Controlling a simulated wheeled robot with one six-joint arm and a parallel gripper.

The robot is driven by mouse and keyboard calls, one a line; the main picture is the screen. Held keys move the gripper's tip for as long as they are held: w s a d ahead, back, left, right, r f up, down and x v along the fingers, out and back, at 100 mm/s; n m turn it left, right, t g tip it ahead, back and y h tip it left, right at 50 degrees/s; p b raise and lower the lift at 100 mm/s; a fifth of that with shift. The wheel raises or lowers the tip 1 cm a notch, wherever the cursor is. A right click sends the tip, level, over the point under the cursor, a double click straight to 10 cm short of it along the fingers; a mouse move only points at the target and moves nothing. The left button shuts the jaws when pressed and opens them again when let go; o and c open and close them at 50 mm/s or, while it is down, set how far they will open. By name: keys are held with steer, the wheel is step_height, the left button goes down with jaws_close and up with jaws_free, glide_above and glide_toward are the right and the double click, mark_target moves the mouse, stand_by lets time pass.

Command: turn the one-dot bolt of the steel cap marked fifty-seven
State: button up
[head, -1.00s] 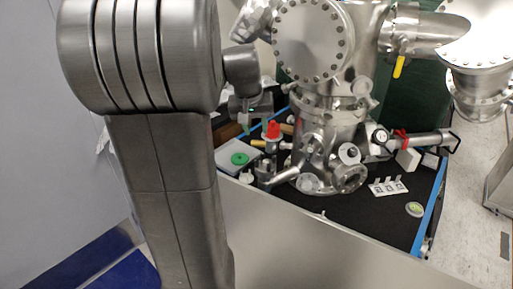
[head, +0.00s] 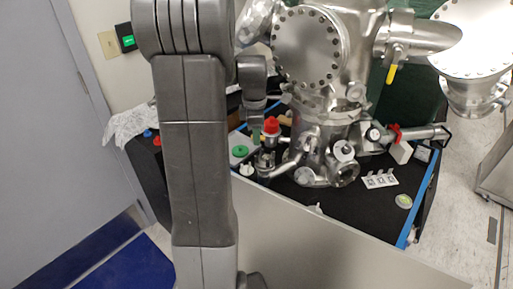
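A steel vacuum chamber stands on the black table, with a large bolted round flange (head: 307,47) high on it. Lower down are several small ports and caps, among them a round cap with a pale face (head: 344,151) and an open-looking flange (head: 346,173). I cannot read a fifty-seven or see bolt dots on any of them. The end of my arm with my gripper (head: 256,118) is left of the chamber, above a red-topped part (head: 271,126). The gripper is small and partly hidden by my arm, and its fingers cannot be made out.
A green round piece (head: 240,151) lies on the table's left side. A white card with squares (head: 380,180) and a round pale-green disc (head: 403,201) lie at the right. A yellow-handled valve (head: 391,74) hangs at upper right.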

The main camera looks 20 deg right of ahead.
mark_target(256, 156)
steer(key=n, duration=0.1)
steer(key=n+p, duration=0.1)
steer(key=n, duration=0.2)
steer(key=shift+f+g+y+p, duration=0.3)
steer(key=shift+s+f+n, duration=0.1)
steer(key=shift+f+n, duration=0.2)
steer(key=shift+n, duration=0.6)
step_height(256, 156, down, 7)
steer(key=shift+f+p, duration=0.2)
steer(key=shift+p, duration=0.65)
jaws_close()
